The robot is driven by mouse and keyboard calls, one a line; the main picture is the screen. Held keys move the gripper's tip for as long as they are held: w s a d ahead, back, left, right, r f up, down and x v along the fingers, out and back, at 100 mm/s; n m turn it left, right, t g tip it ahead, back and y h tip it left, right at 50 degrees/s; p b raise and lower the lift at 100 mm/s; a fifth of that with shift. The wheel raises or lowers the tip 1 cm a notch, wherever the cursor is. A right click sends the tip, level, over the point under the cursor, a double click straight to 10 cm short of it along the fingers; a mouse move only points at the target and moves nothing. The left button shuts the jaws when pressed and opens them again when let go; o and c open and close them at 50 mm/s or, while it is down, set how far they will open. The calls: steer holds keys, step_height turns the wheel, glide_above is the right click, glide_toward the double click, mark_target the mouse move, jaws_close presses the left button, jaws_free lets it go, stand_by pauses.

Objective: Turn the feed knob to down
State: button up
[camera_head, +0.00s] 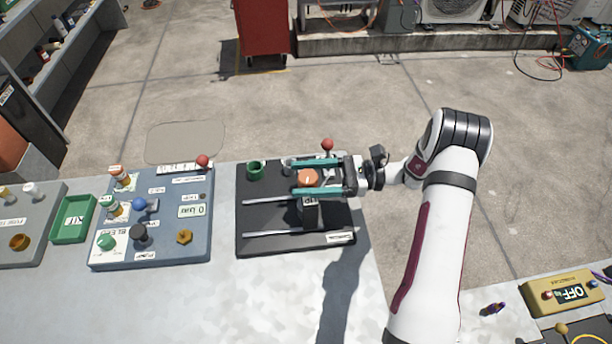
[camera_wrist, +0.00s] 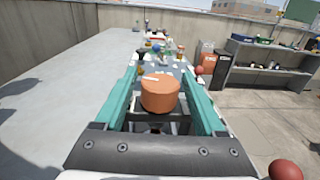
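An orange round knob (camera_head: 307,178) with a pale mark on top stands on the black panel (camera_head: 262,211). A small display, seemingly reading "UP" (camera_head: 307,201), lies just in front of it, partly covered by my gripper. My gripper (camera_head: 296,177) reaches in from the right, with one teal finger behind the knob and one in front. In the wrist view the orange knob (camera_wrist: 160,94) sits between the two fingers (camera_wrist: 160,76), with a gap on each side. The gripper is open around the knob and does not appear to grip it.
A green ring-shaped part (camera_head: 254,171) and a red ball-topped lever (camera_head: 327,145) stand at the panel's back. A blue-grey panel (camera_head: 165,190) with several knobs lies to the left. The table front is clear.

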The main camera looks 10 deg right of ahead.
jaws_close()
steer(key=shift+t, duration=0.3)
steer(key=m+t+h, duration=0.1)
steer(key=m+t, duration=0.1)
steer(key=t, duration=0.1)
steer(key=m+t+h, duration=0.1)
steer(key=m+t, duration=0.1)
steer(key=t, duration=0.1)
steer(key=shift+m, duration=0.3)
steer(key=shift+w+m+t+h, duration=0.1)
steer(key=shift+m+t+h, duration=1.7)
steer(key=shift+t, duration=0.8)
steer(key=shift+m+t+h, duration=0.3)
steer(key=shift+m, duration=0.1)
steer(key=shift+o, duration=1.1)
jaws_free()
